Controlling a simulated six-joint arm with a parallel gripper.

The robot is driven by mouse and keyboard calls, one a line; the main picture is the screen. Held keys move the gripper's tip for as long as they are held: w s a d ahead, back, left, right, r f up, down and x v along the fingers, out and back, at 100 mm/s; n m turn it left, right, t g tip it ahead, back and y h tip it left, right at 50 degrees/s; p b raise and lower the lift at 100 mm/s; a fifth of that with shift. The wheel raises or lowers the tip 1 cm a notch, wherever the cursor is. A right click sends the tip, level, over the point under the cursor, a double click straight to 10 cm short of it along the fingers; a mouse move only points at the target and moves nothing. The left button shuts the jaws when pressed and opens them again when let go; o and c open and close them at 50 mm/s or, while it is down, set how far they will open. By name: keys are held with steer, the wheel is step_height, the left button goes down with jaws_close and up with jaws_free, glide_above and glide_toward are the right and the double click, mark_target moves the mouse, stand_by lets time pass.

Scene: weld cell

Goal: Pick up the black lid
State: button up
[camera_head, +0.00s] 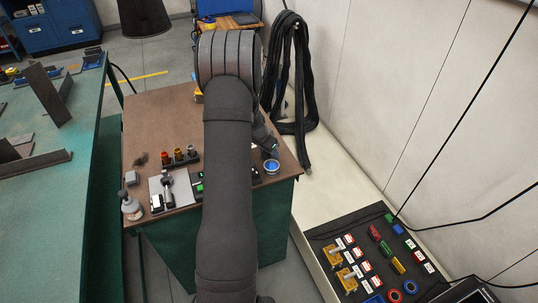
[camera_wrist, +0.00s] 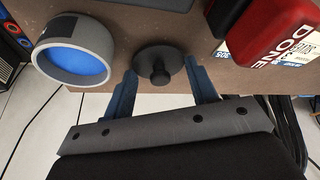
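The black lid (camera_wrist: 158,56) is a round, dark disc with a knob on it, on the brown table top (camera_wrist: 210,88) in the wrist view. My gripper (camera_wrist: 160,68) is open, with one blue finger on each side of the lid's knob in the picture. The fingers appear apart from the lid, and nothing is held between them. Whether the fingertips are level with the lid is hard to tell. In the head view my arm covers the area, and I cannot make out the lid there.
A grey round container with a blue inside (camera_wrist: 78,55) stands just left of the lid; it also shows in the head view (camera_head: 271,166). A red box marked DONE (camera_wrist: 268,30) is to the right. Small tools and bottles (camera_head: 131,207) stand on the table's left.

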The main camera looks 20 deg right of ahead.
steer(key=shift+r, duration=0.1)
stand_by(0.3)
steer(key=shift+r, duration=0.65)
step_height(320, 180, up, 3)
steer(key=shift+f, duration=0.1)
steer(key=s+d+r, duration=0.6)
steer(key=s, duration=0.3)
steer(key=w+a+n+t+y, duration=0.1)
steer(key=a+n+t+y, duration=0.1)
steer(key=a+n, duration=0.5)
steer(key=shift+m, duration=0.5)
steer(key=shift+w+a+f, duration=0.1)
steer(key=shift+a+f, duration=0.1)
steer(key=shift+f, duration=1.4)
steer(key=shift+w+a+f, duration=0.1)
steer(key=shift+a+f, duration=0.1)
steer(key=shift+f, duration=1.4)
steer(key=shift+f, duration=0.1)
